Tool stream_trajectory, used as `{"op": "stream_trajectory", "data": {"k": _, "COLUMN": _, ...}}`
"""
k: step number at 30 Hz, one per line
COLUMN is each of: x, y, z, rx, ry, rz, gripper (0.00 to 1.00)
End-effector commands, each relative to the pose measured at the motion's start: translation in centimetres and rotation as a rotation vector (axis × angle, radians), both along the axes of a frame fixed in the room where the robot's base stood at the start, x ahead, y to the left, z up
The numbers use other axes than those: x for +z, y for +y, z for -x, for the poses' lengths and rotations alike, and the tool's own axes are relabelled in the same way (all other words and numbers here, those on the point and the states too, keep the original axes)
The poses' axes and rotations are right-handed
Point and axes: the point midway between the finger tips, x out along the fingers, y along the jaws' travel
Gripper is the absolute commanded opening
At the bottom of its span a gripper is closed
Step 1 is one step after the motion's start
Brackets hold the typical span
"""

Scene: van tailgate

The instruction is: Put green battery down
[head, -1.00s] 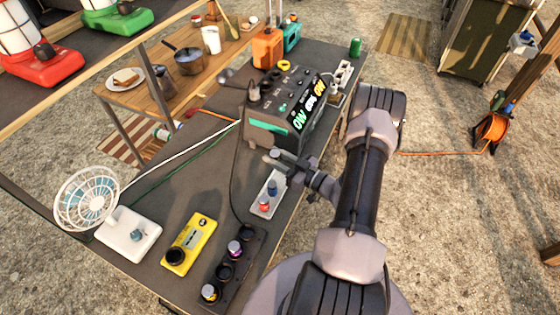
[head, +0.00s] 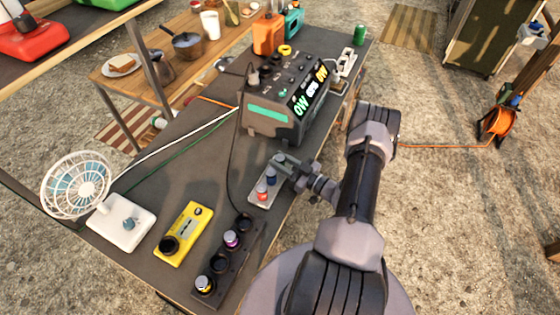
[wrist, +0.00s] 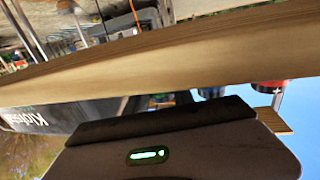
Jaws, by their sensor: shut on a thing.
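My gripper (head: 282,164) is shut at the far end of a small pale tray (head: 257,206) near the table's right edge. The thing in its jaws, taken as the green battery, is hidden by the fingers, and its colour does not show clearly. I cannot tell whether it touches the tray. A red battery (head: 262,193) and a blue battery (head: 271,177) stand upright in the tray, close to my gripper. In the wrist view, a red end (wrist: 272,88) and a blue end (wrist: 210,92) show beyond the table edge.
A black power station (head: 275,115) stands behind the gripper. A yellow device (head: 184,235), a dark rack (head: 238,262) with capped cells, a white switch box (head: 122,222) and a fan (head: 75,185) stand in front and left. Cables cross the table.

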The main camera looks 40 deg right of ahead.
Motion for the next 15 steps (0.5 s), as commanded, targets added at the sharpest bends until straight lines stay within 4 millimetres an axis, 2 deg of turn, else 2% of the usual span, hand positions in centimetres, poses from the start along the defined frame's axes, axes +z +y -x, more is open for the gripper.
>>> {"op": "stream_trajectory", "data": {"k": 1, "x": -0.12, "y": 0.01, "z": 0.00, "rx": 0.000, "ry": 0.000, "rz": 0.000, "gripper": 0.35}}
{"op": "stream_trajectory", "data": {"k": 3, "x": -0.06, "y": 0.01, "z": 0.00, "rx": 0.000, "ry": 0.000, "rz": 0.000, "gripper": 0.49}}
{"op": "stream_trajectory", "data": {"k": 4, "x": -0.05, "y": 0.01, "z": 0.00, "rx": 0.000, "ry": 0.000, "rz": 0.000, "gripper": 0.51}}
{"op": "stream_trajectory", "data": {"k": 15, "x": 0.48, "y": -0.06, "z": 0.20, "rx": -0.001, "ry": 0.000, "rz": -0.001, "gripper": 0.51}}
